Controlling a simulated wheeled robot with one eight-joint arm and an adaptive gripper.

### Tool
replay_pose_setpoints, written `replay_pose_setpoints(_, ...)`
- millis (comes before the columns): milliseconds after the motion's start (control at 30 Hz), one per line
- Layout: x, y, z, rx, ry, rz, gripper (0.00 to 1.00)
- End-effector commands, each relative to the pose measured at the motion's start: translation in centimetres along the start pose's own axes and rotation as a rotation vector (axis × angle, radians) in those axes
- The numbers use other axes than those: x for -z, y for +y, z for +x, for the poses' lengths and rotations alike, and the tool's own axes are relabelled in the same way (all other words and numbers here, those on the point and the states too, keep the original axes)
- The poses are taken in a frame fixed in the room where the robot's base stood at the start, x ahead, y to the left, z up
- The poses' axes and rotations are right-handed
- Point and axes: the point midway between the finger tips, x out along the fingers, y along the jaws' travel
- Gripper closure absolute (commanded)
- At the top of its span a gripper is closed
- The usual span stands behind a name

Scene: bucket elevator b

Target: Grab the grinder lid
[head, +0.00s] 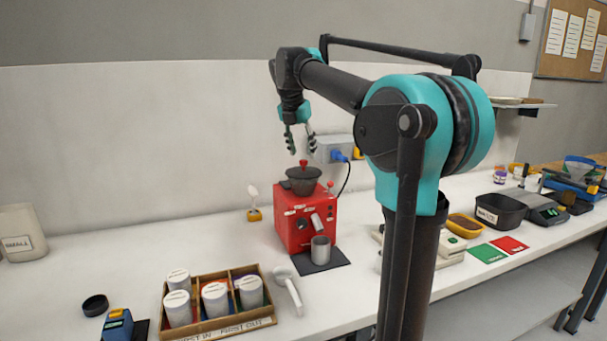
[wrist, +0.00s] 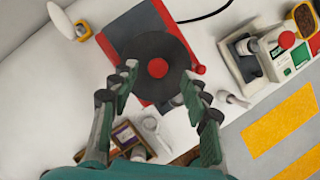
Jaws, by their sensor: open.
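The red grinder (head: 302,222) stands on the white bench. Its dark round lid (head: 303,172) with a red knob sits on top of the dark hopper. In the wrist view the lid (wrist: 152,64) is seen from above, with its red knob (wrist: 157,68) near the centre. My gripper (head: 300,150) is above the lid, pointing down, open and empty. In the wrist view the two fingers of my gripper (wrist: 160,80) are spread on either side of the knob, and the head view shows a gap above it.
A metal cup (head: 320,250) stands on a dark mat before the grinder. A wooden tray (head: 240,324) of white-lidded jars and a white scoop (head: 288,290) are in front.

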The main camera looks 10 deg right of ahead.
Motion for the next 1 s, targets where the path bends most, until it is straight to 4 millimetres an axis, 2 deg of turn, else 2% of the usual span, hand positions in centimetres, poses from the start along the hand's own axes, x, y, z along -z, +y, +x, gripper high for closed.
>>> replay_pose_setpoints(400,0.3,0.2,4.8,0.0,0.0,0.0,0.53)
replay_pose_setpoints(700,0.3,0.2,5.2,-0.001,0.0,0.0,0.54)
replay_pose_setpoints(1000,0.3,0.2,5.2,0.0,0.0,0.0,0.92)
